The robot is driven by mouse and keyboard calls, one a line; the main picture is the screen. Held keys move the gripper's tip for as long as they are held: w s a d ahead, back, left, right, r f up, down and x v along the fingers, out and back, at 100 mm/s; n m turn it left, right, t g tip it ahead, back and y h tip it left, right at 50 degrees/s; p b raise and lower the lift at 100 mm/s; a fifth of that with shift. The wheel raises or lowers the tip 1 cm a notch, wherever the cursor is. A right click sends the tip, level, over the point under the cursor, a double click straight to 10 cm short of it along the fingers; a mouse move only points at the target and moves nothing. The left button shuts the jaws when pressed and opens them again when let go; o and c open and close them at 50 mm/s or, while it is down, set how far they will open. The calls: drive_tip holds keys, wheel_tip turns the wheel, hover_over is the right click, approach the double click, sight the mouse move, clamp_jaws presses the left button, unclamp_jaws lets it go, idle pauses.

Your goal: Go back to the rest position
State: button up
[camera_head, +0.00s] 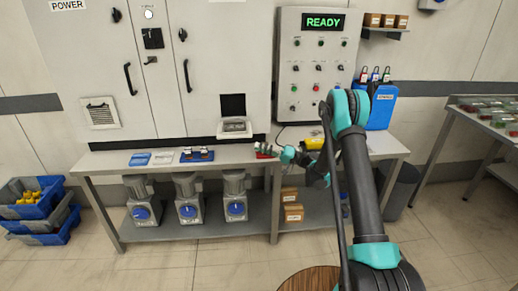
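My gripper (266,151) is at the end of my teal and black arm, which reaches from the lower right to the bench. It is small in the picture and lies over the bench top near its middle. A small red thing shows right at the fingertips. I cannot tell whether the fingers are open, shut or holding it. The bench (110,162) is a grey metal table with a lower shelf.
A laptop-like device (235,128), blue and white cards (140,159) and a yellow case (314,143) are around the gripper. The control panel (316,70) reads READY. A blue padlock box (381,106) stands behind my arm. Blue crates (45,232) lie left. Open floor lies in front.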

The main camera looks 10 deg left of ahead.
drive_tip(key=s+d+r+m+t+h, duration=0.15)
drive_tip(key=s+d+r+h, duration=0.35)
drive_tip(key=s+d+h, duration=0.5)
drive_tip(key=s+d+f+m+h, duration=0.1)
drive_tip(key=s+d+h, duration=0.3)
drive_tip(key=s+d, duration=0.7)
drive_tip(key=s+d+f+m+h, duration=0.1)
drive_tip(key=s+d+f+h, duration=0.3)
drive_tip(key=s+d, duration=0.7)
drive_tip(key=s+h, duration=0.1)
drive_tip(key=s, duration=0.5)
drive_tip(key=shift+s+f+t+h, duration=0.15)
drive_tip(key=shift+s+t+h, duration=0.05)
drive_tip(key=shift+t+h, duration=0.15)
